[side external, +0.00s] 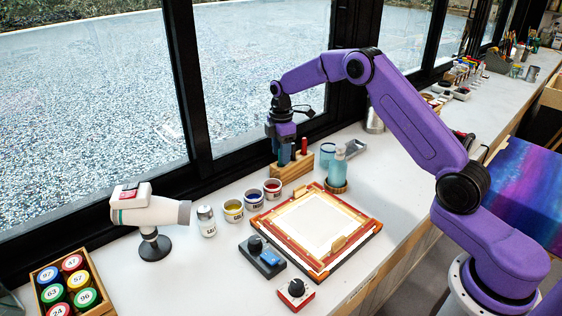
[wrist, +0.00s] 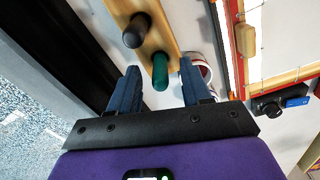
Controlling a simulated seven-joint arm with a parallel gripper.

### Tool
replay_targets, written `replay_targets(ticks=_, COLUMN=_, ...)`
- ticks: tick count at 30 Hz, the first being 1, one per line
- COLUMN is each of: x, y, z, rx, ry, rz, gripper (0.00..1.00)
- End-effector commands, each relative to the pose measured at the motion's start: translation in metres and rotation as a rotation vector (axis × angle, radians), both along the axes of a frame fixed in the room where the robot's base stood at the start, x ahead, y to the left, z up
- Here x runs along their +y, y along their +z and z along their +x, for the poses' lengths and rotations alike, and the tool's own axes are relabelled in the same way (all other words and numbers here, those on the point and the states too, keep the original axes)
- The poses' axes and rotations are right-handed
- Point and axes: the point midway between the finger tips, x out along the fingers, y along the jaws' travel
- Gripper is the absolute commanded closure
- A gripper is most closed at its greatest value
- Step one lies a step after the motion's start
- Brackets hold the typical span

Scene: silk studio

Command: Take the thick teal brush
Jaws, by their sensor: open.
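The thick teal brush (wrist: 160,75) stands in a wooden block (wrist: 158,18); in the wrist view its rounded end shows between my fingers. My gripper (wrist: 159,82) is open, with one blue finger on each side of the brush; I see a gap on both sides. In the side view my gripper (side external: 284,155) points down over the left part of the wooden block (side external: 296,169), and its fingers largely hide the brush there. A dark-ended handle (wrist: 137,30) stands beside the teal brush in the wrist view. A red handle (side external: 304,146) rises from the block in the side view.
The black window frame (side external: 215,170) runs close behind the block. Paint cups (side external: 272,188) stand to its front left, a teal bottle (side external: 338,168) to its right. A framed screen (side external: 318,222) lies in front. A white dryer-like tool (side external: 150,212) stands further left.

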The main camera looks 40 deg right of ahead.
Motion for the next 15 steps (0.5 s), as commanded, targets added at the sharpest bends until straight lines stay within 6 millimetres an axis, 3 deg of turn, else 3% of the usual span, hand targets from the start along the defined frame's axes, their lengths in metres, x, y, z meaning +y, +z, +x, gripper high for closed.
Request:
replay_targets(ticks=4, x=0.0012, y=-0.0120, z=-0.0001, rx=0.001, ry=0.002, rz=0.000, gripper=0.52)
replay_targets(ticks=11, x=0.0012, y=-0.0131, z=0.0001, rx=-0.001, ry=0.001, rz=0.000, gripper=0.52)
replay_targets(ticks=12, x=0.0012, y=-0.0131, z=0.0001, rx=0.000, ry=0.001, rz=0.000, gripper=0.58)
replay_targets(ticks=15, x=0.0012, y=-0.0130, z=0.0001, rx=-0.001, ry=0.001, rz=0.000, gripper=0.91)
